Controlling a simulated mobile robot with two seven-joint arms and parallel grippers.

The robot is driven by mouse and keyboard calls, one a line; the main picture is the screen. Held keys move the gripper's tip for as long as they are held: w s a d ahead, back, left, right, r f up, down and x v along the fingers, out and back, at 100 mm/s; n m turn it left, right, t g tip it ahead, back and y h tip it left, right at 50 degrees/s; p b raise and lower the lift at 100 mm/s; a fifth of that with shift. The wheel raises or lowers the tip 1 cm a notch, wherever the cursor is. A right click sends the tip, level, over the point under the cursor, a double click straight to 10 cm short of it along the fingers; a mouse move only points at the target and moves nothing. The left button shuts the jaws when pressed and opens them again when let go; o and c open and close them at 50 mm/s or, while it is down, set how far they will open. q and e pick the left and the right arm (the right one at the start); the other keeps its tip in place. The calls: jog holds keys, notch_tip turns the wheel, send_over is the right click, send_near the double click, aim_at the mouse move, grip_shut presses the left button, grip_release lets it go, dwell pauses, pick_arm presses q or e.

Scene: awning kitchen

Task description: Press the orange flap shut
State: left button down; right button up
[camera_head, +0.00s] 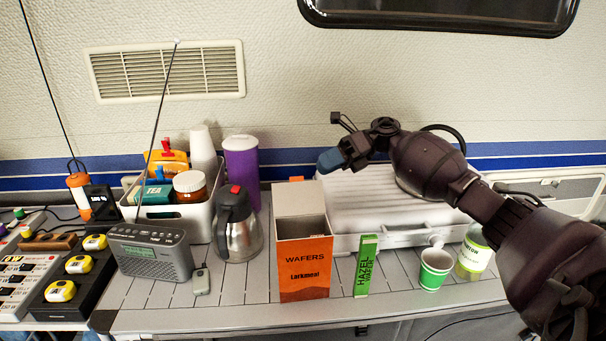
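An orange wafers box (304,271) stands upright near the front of the slatted table, with its top open. Its flap (300,198) stands up at the back edge and shows its grey-brown inner side. A small orange tab (297,179) shows above the flap's top edge. My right gripper (332,159) has blue fingertips and points left, in the air above and to the right of the flap, apart from it. It is seen side-on, so I cannot tell whether its fingers are open. My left gripper is not in view.
A green hazel wafer packet (365,266) stands close right of the box; a white case (350,208) lies behind. A green cup (434,268) and a bottle (473,255) stand right. A steel jug (238,232), radio (150,252) and white bin (200,218) stand left.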

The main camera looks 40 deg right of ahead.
aim_at(298, 195)
jog(key=x, duration=0.6)
jog(key=shift+a, duration=0.15)
jog(key=shift+c, duration=0.3)
grip_shut()
